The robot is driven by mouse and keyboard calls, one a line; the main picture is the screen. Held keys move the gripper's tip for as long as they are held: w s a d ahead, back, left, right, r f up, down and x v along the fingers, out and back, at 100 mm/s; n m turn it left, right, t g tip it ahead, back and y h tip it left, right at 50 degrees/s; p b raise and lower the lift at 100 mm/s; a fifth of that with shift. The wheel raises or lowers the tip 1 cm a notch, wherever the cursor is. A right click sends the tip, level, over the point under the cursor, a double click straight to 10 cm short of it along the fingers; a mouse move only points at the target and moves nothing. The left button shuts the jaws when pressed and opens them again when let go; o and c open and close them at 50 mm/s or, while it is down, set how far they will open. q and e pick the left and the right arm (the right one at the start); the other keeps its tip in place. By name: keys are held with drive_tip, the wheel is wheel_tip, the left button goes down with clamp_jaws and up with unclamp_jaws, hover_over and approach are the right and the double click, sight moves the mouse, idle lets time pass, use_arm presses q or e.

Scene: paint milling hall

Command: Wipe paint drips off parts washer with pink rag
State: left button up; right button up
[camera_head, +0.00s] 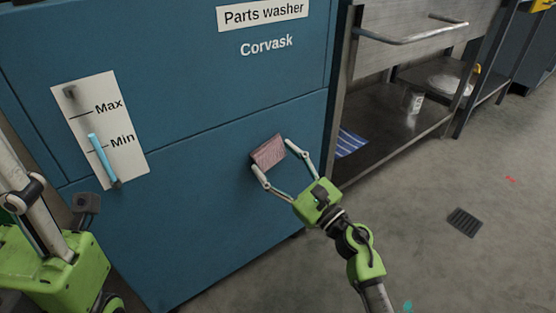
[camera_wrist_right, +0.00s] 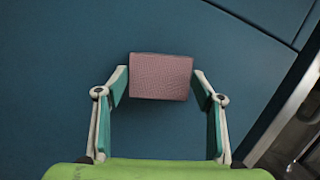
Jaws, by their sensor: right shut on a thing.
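The parts washer (camera_head: 225,130) is a blue cabinet with a name label and a white Max/Min level plate. The pink rag (camera_head: 268,151) is a small folded block in front of the washer's lower panel. My right gripper (camera_head: 274,162) is shut on the rag, with a finger on each side; the right wrist view shows the rag (camera_wrist_right: 160,77) between the fingertips. I cannot tell whether the rag touches the panel. No paint drips show on the visible blue faces. At the lower left, part of my left arm shows; its fingertips are not in view.
A metal workbench (camera_head: 400,75) with a lower shelf stands right of the washer. A blue striped cloth (camera_head: 350,143) and a white can (camera_head: 414,102) are on that shelf. A floor drain (camera_head: 465,222) lies at the right. The concrete floor around it is mostly clear.

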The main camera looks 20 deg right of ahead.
drive_tip(key=s+d, duration=0.2)
drive_tip(key=s, duration=0.3)
drive_tip(key=shift+s+b, duration=0.3)
drive_tip(key=shift+b, duration=0.05)
drive_tip(key=shift+s+d, duration=0.1)
drive_tip(key=shift+d, duration=0.05)
drive_tip(key=shift+s+d+b, duration=0.2)
drive_tip(key=shift+s+d, duration=0.05)
drive_tip(key=shift+s, duration=0.4)
drive_tip(key=shift+s+d+b, duration=0.15)
drive_tip(key=shift+s+d, duration=0.05)
drive_tip(key=shift+s, duration=0.45)
